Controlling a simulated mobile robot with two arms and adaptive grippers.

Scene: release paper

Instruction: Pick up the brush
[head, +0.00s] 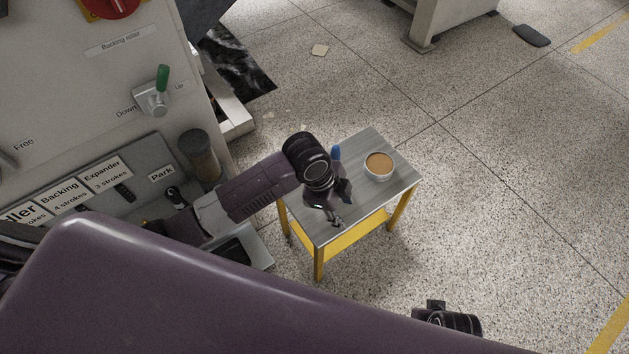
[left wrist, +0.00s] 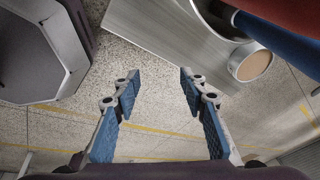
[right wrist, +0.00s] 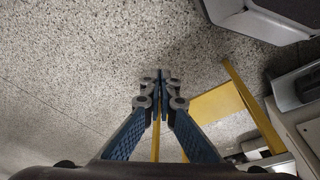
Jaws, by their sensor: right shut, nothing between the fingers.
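A blue upright handle (head: 336,152), likely the brush's, shows behind my left wrist over the small grey-topped table (head: 372,142). In the left wrist view a dark blue part (left wrist: 283,42) and a red part beside it fill the upper right, very near the camera. They seem to stand in a round metal-rimmed holder (left wrist: 212,20). The bristles are hidden. My left gripper (head: 337,218) hangs over the table's near-left part; its fingers (left wrist: 158,82) are spread and empty, apart from the handle. My right gripper (right wrist: 160,82) is shut and empty, with floor and yellow bars beyond.
A white cup with tan contents (head: 379,163) stands on the table's right side; it also shows in the left wrist view (left wrist: 254,66). A machine panel with levers and labels (head: 90,90) stands close on the left. Speckled floor (head: 480,170) to the right is open.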

